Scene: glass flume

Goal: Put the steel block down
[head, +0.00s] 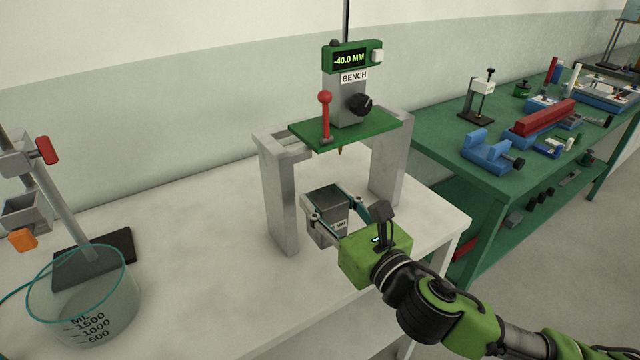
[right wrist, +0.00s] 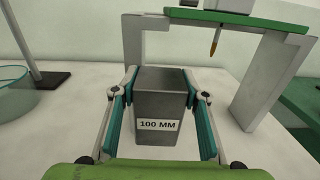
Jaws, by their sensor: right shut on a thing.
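The steel block (head: 327,203) is a dark grey block with a white label, which reads "100 MM" in the right wrist view (right wrist: 159,98). My right gripper (head: 341,212) is shut on the block, with a teal-padded finger on each side of it. In the head view the block appears between the legs of the grey gauge stand (head: 282,196), below its green plate. In the right wrist view the stand's legs are behind the block and off to its right. I cannot tell whether the block touches the bench top. My left gripper is not in view.
The gauge display (head: 350,58) reads -40.0 MM, and a pointed tip (head: 340,151) hangs under the green plate. A glass beaker (head: 83,300) and a clamp stand (head: 60,190) are at left. The white bench (head: 200,240) is clear between. A green table (head: 450,150) with tools stands right.

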